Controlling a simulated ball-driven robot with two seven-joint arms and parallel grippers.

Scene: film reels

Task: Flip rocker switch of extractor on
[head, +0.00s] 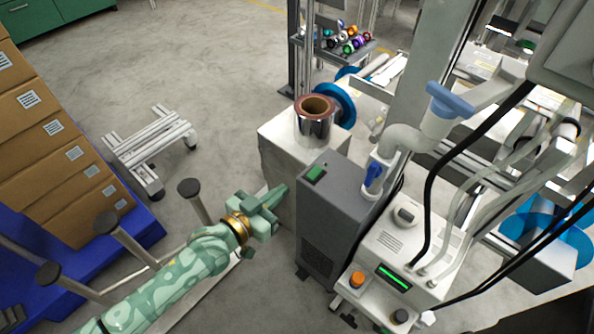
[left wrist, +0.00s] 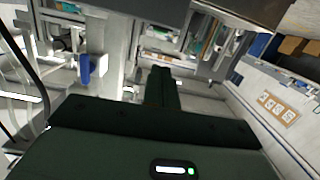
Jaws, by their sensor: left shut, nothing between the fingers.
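The extractor (head: 332,215) is a dark grey box standing on the floor near the middle of the head view. A green rocker switch (head: 315,172) sits on its top; I cannot tell which way it is tipped. My left gripper (head: 282,190) is at the end of the green patterned arm, left of the extractor and apart from the switch. It is shut and empty. In the left wrist view my closed fingers (left wrist: 162,85) point away over the dark gripper body. The switch does not show clearly there. My right gripper is not in view.
Stacked boxes (head: 55,130) stand at left.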

